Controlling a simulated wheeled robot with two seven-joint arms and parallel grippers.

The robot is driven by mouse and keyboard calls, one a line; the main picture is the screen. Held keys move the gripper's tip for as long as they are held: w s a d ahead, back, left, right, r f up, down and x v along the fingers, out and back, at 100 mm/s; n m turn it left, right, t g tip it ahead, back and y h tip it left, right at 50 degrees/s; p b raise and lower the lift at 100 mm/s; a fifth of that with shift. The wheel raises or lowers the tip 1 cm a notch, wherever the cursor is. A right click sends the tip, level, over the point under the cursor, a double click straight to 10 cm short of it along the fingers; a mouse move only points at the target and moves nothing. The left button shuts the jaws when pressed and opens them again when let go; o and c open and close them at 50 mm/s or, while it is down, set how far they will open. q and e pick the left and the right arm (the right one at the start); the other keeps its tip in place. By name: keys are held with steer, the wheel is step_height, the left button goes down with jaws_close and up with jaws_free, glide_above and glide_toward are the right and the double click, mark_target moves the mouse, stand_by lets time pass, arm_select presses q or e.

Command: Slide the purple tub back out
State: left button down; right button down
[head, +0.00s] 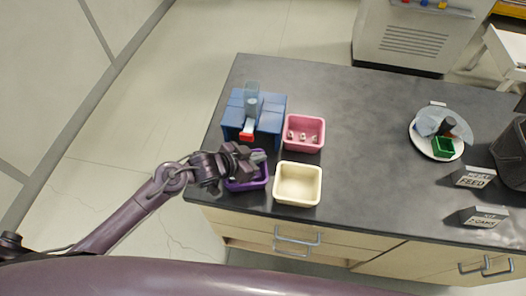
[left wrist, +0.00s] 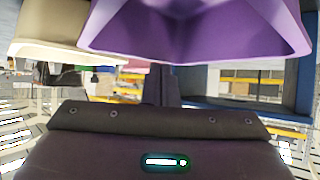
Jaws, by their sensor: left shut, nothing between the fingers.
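The purple tub (head: 247,184) sits on the dark bench near its front left edge, in front of the blue stand (head: 268,122). My left gripper (head: 257,157) is over the tub and hides much of its back and left side. In the left wrist view the purple tub (left wrist: 200,32) fills the top of the picture, close to my left gripper (left wrist: 165,85). The gripper's fingers are shut with nothing between them; whether they touch the tub I cannot tell. My right gripper is not in view.
A cream tub (head: 298,185) stands just right of the purple tub. A pink tub (head: 304,121) with several small pieces is behind it. A white plate (head: 434,154) with a green box, a dark mesh bin (head: 512,158) and two label signs are at the right. The bench's middle is clear.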

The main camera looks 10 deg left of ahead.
arm_select(q)
steer(key=shift+s+a+f, duration=0.45)
steer(key=shift+s+f, duration=0.05)
steer(key=shift+s, duration=0.2)
steer(key=shift+w+r+p, duration=0.15)
steer(key=shift+r+p, duration=0.65)
steer(key=shift+p, duration=0.1)
steer(key=shift+w, duration=0.1)
steer(key=shift+s+a+f, duration=0.15)
steer(key=shift+s+a, duration=0.05)
steer(key=shift+s, duration=0.05)
steer(key=s+a+b, duration=0.1)
steer(key=s+a, duration=0.2)
steer(key=s+a+b, duration=0.1)
steer(key=s+a, duration=0.2)
steer(key=s, duration=0.1)
steer(key=shift+s+a, duration=0.15)
steer(key=shift+a, duration=0.15)
steer(key=shift+v, duration=0.8)
steer(key=shift+f, duration=0.15)
